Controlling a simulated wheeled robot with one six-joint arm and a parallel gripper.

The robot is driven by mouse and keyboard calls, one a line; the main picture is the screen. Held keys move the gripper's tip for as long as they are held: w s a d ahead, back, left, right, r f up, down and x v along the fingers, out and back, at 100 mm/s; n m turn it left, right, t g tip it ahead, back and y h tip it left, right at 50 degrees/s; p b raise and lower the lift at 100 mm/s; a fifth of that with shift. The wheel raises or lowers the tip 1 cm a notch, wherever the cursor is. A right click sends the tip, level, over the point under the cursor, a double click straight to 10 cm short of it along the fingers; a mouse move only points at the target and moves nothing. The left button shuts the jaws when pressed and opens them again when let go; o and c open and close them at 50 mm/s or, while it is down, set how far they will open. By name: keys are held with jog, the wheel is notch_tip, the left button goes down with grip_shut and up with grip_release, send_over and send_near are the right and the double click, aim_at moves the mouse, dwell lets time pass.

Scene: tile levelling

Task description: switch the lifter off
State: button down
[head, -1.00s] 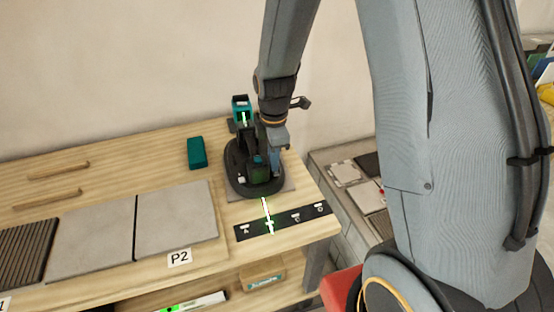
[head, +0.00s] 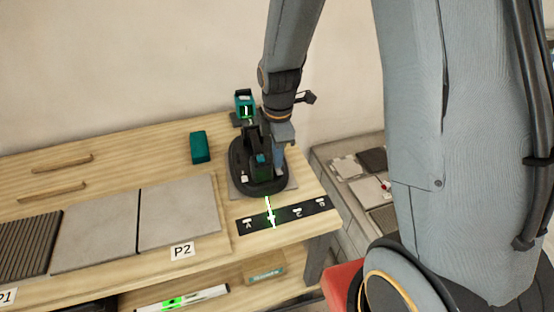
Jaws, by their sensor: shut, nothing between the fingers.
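The lifter (head: 246,182) is a black round suction device with teal parts on its top. It rests on a grey tile (head: 291,184) at the right end of the wooden bench. My gripper (head: 278,166) points down at the lifter's right side, close to its handle. The fingers are shut with nothing between them. They partly cover the lifter's right side, and I cannot tell whether they touch it. The switch and its state are too small to make out.
A teal-green block (head: 200,147) and a teal laser device (head: 245,105) stand near the lifter. A black strip with letters (head: 300,213), crossed by a bright green line, lies in front. Grey tiles (head: 95,232) lie left by the P2 label (head: 182,250).

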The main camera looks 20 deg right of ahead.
notch_tip(320, 180, up, 6)
jog(key=shift+r+b, duration=0.2)
jog(key=shift+b, duration=0.15)
jog(key=shift+w, duration=0.1)
jog(key=s+d+r+m, duration=0.1)
jog(key=s+d+m, duration=0.3)
jog(key=s+m, duration=0.9)
jog(key=m, duration=0.5)
jog(key=shift+s, duration=0.25)
